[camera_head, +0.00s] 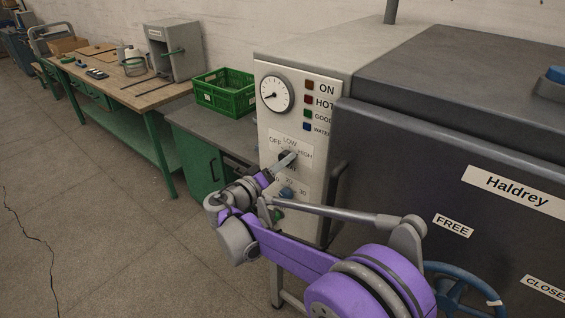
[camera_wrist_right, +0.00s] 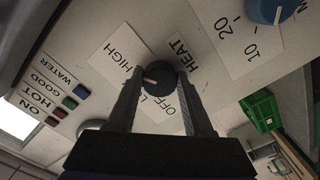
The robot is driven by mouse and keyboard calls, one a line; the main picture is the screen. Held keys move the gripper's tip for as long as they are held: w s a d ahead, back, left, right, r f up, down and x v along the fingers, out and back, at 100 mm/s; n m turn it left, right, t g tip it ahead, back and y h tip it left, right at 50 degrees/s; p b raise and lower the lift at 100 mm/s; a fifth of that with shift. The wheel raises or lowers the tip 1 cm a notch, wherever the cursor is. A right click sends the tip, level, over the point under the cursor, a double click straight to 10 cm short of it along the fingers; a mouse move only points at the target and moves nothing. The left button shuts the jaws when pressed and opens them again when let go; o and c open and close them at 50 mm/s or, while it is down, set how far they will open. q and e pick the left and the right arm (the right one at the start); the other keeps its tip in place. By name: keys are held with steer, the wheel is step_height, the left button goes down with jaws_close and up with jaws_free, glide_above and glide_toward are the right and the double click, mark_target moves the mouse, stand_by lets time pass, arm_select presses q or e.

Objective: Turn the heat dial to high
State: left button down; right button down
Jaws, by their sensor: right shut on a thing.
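The heat dial is a dark round knob on the machine's pale control panel (camera_head: 272,128). In the right wrist view the dial (camera_wrist_right: 160,77) sits between my right gripper's two fingers (camera_wrist_right: 160,88), which are shut on its sides. A light mark on the knob faces the left of that view, roughly between the HIGH label (camera_wrist_right: 124,62) and the partly hidden LOW label. The OFF label (camera_wrist_right: 166,108) is partly covered by the fingers. In the head view my right gripper (camera_head: 287,160) reaches up to the dial and hides much of it. My left gripper is not in view.
A blue timer knob (camera_head: 286,192) sits just below the dial. A round gauge (camera_head: 276,94) and several indicator lamps are above it. The dark machine door (camera_head: 420,170) stands to the right. A green crate (camera_head: 224,92) and a workbench (camera_head: 140,94) are to the left.

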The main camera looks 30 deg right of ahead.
steer(key=shift+c, duration=1.5)
jaws_free()
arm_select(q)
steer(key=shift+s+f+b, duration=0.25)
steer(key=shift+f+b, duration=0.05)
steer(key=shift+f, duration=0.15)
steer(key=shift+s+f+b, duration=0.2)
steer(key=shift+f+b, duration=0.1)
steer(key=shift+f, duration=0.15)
arm_select(e)
steer(key=v, duration=1)
steer(key=shift+s+a, duration=0.15)
steer(key=shift+a, duration=0.25)
steer(key=s+d+f+n+g+y, duration=0.2)
steer(key=s+d+f+n+y, duration=0.15)
steer(key=s+f+y, duration=0.5)
steer(key=s+a+f+y, duration=0.4)
steer(key=s+f, duration=0.1)
steer(key=s, duration=0.2)
steer(key=s+a+f+y, duration=0.4)
steer(key=s+f, duration=0.1)
steer(key=s, duration=0.3)
steer(key=shift+a+f+n+t, duration=0.3)
steer(key=shift+a+f+n, duration=0.05)
